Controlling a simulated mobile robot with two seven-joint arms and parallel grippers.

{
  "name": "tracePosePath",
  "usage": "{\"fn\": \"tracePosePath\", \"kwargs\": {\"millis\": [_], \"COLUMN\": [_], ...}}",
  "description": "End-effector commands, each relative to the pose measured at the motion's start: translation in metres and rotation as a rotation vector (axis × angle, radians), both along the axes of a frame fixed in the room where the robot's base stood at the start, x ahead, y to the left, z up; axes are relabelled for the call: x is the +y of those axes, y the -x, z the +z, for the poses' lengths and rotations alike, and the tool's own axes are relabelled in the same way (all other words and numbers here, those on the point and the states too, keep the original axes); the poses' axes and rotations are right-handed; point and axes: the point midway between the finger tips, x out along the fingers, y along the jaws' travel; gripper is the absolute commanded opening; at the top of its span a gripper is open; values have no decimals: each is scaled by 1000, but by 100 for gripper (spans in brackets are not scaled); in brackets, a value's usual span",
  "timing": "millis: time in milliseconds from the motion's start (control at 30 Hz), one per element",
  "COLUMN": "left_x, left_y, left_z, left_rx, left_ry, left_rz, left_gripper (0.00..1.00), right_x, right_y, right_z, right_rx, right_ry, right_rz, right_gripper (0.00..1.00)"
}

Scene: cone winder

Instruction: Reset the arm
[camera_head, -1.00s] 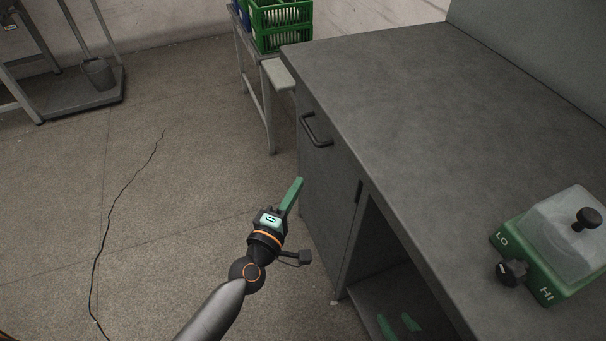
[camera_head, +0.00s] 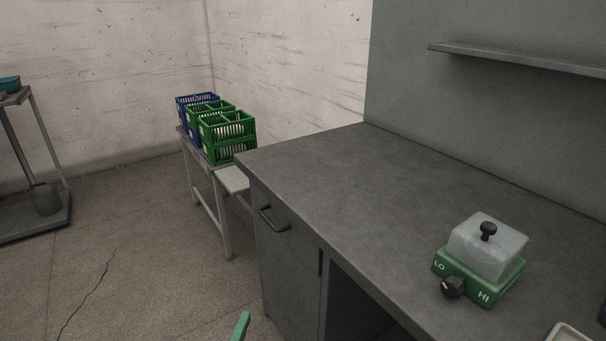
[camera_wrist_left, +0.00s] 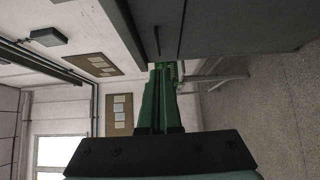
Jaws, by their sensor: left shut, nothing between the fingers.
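My left gripper (camera_head: 241,326) shows in the head view only as a green fingertip at the bottom edge, beside the front of the grey workbench (camera_head: 350,185). In the left wrist view its two green fingers (camera_wrist_left: 161,100) lie together, shut and empty. The rest of the left arm is out of the head view. My right gripper is in neither view.
A green box with a clear lid and black knob (camera_head: 453,287) sits on the bench at right. Green crates (camera_head: 231,150) and a blue crate (camera_head: 196,101) stand on a low table behind. A grey bucket (camera_head: 44,198) is at far left. Floor left of the bench is clear.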

Motion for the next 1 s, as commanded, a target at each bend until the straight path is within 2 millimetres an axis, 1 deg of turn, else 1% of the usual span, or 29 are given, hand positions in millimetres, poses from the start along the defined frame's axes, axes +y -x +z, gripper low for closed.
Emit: {"fn": "tracePosePath", "kwargs": {"millis": [33, 67, 100, 167, 200, 267, 300, 367, 400, 500, 600, 733, 833, 1000], "left_x": [-1, -3, -5, -7, -7, -7, -5, 0, 5, 19, 33, 44, 47, 47], "left_y": [3, 14, 26, 44, 56, 76, 90, 113, 127, 161, 185, 201, 204, 203], "left_z": [5, 14, 16, 15, 15, 14, 12, 10, 9, 5, 2, -2, -4, -5], "left_rx": [3, 13, 23, 41, 55, 78, 99, 129, 150, 201, 240, 267, 273, 272], "left_ry": [-24, -109, -212, -364, -466, -623, -732, -894, -1000, -1227, -1390, -1503, -1529, -1528], "left_rz": [-7, -33, -65, -113, -149, -206, -247, -313, -357, -460, -539, -596, -607, -606], "left_gripper": [0, 0, 0, 0, 0, 0, 0, 0, 0, 0, 0, 0, 0, 0], "right_x": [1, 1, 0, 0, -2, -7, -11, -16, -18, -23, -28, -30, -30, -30], "right_y": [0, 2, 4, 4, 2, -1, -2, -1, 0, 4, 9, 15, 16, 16], "right_z": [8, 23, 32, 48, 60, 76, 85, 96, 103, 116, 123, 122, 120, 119], "right_rx": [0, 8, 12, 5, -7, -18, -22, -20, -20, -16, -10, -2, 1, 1], "right_ry": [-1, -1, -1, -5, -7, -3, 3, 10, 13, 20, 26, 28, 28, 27], "right_rz": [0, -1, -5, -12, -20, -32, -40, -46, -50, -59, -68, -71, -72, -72], "right_gripper": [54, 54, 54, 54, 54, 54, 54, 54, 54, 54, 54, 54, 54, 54]}}
